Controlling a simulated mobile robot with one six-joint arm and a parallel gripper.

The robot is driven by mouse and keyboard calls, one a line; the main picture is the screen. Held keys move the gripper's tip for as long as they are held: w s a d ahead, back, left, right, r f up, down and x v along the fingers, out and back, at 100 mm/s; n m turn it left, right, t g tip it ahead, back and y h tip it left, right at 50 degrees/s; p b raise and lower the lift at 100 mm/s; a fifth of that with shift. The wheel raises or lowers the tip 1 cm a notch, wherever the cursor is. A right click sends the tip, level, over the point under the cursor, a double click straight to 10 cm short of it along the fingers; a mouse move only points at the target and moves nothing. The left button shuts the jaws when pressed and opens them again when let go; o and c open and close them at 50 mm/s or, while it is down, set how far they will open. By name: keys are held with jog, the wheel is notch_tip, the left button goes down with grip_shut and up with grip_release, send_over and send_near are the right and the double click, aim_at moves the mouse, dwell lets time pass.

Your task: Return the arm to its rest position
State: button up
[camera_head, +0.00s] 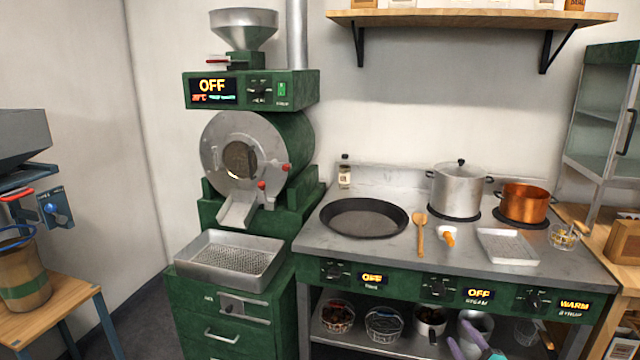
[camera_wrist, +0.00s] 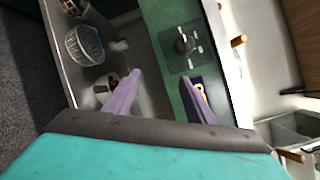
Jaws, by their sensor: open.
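My gripper (camera_head: 466,340) shows at the bottom edge of the head view, low in front of the stove's lower shelf. Its purple fingers point up and to the left, and only a bit of its teal body is in view. In the wrist view my gripper (camera_wrist: 164,82) has its two purple fingers spread apart with nothing between them. The green stove front with a dark knob plate (camera_wrist: 186,46) lies beyond the fingers, turned sideways in that view. Most of my arm is out of view.
The stove top (camera_head: 378,248) holds a black pan (camera_head: 365,218), a steel pot (camera_head: 457,190) and a copper pot (camera_head: 523,203). Wire baskets (camera_head: 383,323) and pots stand on the shelf below. A green roaster (camera_head: 290,140) with a steel tray (camera_head: 228,258) stands left.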

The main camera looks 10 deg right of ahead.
jog(key=w+a+f+n+g+y+p, duration=0.1)
jog(key=a+f+n+g+y, duration=0.3)
jog(key=a, duration=0.7)
jog(key=w+a+f+n+y+p, duration=0.1)
jog(key=a+f+n+y, duration=0.3)
jog(key=a, duration=0.8)
jog(key=s+a+f+n+g+y+p, duration=0.1)
jog(key=s+a+f+n+g, duration=0.25)
jog(key=s+a+f, duration=0.4)
jog(key=s+a+f+n+g, duration=0.2)
jog(key=s+a+f+g, duration=0.25)
jog(key=a, duration=0.65)
jog(key=s+a+f+n+g+h+p, duration=0.25)
jog(key=s+f+n+g, duration=0.45)
jog(key=s, duration=0.8)
jog(key=s+d+f+n+g+h, duration=0.2)
jog(key=s+d+f+g+h, duration=0.2)
jog(key=s+d+h, duration=0.3)
jog(key=s+d, duration=0.3)
jog(key=d, duration=0.1)
jog(key=shift+d+n+b, duration=0.3)
jog(key=shift+n+b, duration=0.05)
jog(key=shift+b, duration=0.05)
